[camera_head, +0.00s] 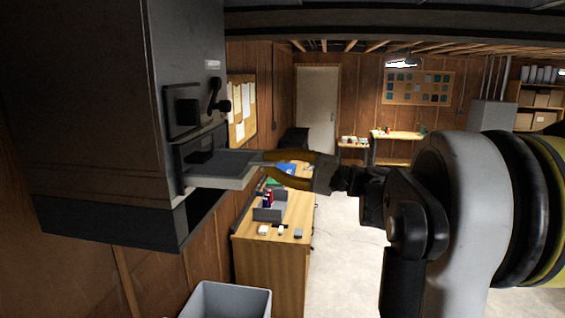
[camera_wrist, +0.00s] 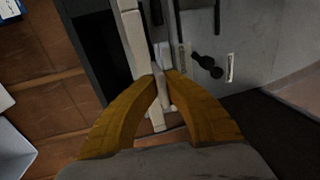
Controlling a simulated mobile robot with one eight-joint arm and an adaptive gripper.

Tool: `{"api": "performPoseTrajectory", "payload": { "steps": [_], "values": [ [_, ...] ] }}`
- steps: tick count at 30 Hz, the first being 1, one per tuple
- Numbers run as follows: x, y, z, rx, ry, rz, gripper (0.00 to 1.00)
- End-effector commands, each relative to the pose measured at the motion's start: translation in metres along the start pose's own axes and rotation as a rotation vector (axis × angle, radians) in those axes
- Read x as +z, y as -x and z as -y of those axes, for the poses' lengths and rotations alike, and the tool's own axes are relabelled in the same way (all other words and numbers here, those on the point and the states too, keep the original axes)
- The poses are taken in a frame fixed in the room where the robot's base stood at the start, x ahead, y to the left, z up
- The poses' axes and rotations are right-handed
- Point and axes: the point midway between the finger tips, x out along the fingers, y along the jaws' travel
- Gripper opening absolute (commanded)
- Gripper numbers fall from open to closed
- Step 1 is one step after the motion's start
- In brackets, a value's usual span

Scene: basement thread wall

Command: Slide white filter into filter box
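The white filter (camera_head: 222,182) is a flat panel with a grey top face and a pale rim. It lies about level, partly inside the slot of the filter box (camera_head: 183,160) on the grey metal unit, with its outer part sticking out to the right. My gripper (camera_head: 264,166) reaches in from the right, its two tan fingers at the filter's outer edge. In the wrist view the filter's pale edge (camera_wrist: 135,35) runs down to the fingertips (camera_wrist: 164,78), which are closed on it. The filter's inner end is hidden inside the box.
The grey unit (camera_head: 100,100) fills the left side, with a black latch handle (camera_head: 214,98) above the slot. A wooden desk (camera_head: 270,265) with small items stands below and behind. A grey bin (camera_head: 232,302) sits below. The floor to the right is open.

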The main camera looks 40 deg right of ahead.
Motion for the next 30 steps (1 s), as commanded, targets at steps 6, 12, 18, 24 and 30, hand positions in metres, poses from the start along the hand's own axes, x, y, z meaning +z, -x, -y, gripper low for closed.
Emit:
{"api": "performPoseTrajectory", "payload": {
  "steps": [6, 12, 18, 24, 30],
  "values": [
    [0.001, -0.024, -0.004, 0.0, 0.0, 0.003, 0.0],
    [0.001, -0.046, -0.009, 0.0, 0.0, 0.002, 0.0],
    [0.001, -0.068, -0.013, 0.0, 0.0, 0.003, 0.0],
    [0.001, -0.088, -0.016, 0.0, 0.0, 0.002, 0.0],
    [0.0, -0.103, -0.019, 0.0, 0.0, 0.001, 0.0]
  ]
}}
